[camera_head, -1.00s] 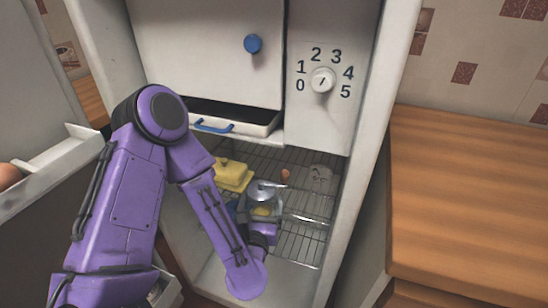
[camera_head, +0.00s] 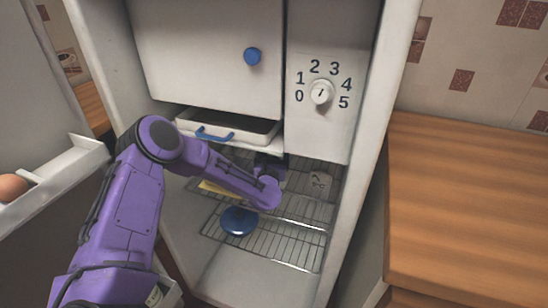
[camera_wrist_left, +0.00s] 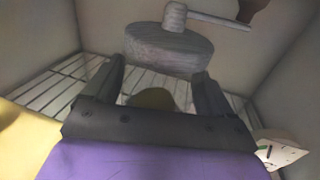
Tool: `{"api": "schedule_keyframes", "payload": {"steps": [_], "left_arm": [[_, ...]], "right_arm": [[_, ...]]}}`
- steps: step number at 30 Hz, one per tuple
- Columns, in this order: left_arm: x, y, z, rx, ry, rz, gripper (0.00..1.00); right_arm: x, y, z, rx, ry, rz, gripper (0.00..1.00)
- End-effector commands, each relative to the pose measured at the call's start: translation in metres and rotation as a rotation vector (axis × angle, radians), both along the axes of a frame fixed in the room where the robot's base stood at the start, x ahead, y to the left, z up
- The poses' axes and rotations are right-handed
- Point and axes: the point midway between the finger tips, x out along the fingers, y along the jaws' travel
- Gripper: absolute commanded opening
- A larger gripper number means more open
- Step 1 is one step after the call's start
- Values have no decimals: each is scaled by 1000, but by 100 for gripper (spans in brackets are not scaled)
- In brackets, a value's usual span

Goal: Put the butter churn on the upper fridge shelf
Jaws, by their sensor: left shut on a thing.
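The butter churn shows in the left wrist view as a round grey lid (camera_wrist_left: 168,50) with a knob and a crank reaching right. Yellowish content (camera_wrist_left: 152,98) shows below the lid, between the fingers. My left gripper (camera_wrist_left: 160,88) is shut on the churn, one finger on each side. In the head view, my own arm hides the churn and most of the gripper (camera_head: 268,165) inside the fridge at upper-shelf height. The upper wire shelf (camera_head: 297,208) lies under my wrist. I cannot tell whether the churn touches it. My right gripper is out of view.
A yellow butter dish (camera_head: 212,187) is on the shelf at left, partly behind my arm. A pale item with dark marks (camera_head: 318,181) stands at right. A blue lidded pot (camera_head: 238,221) sits lower. A drawer (camera_head: 255,132) juts out above.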

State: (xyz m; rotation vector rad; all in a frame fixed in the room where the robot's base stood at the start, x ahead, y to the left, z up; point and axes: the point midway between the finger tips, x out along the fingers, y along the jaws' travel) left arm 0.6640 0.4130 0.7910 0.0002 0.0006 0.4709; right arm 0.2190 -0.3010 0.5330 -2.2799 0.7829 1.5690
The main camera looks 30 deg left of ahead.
Motion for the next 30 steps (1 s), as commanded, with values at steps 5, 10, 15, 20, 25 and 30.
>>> {"api": "schedule_keyframes", "payload": {"steps": [5,10,15,20,25,30], "left_arm": [[22,10,-7,2,-2,-1,16],[21,10,-14,0,-4,-1,16],[21,10,-13,0,-4,-1,16],[20,10,-18,0,0,-1,91],[20,10,-17,0,0,-1,100],[17,8,-13,0,1,-2,100]], "right_arm": [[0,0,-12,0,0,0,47],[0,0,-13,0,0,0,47],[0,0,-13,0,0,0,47],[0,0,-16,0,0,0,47],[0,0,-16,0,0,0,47],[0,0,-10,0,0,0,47]]}}
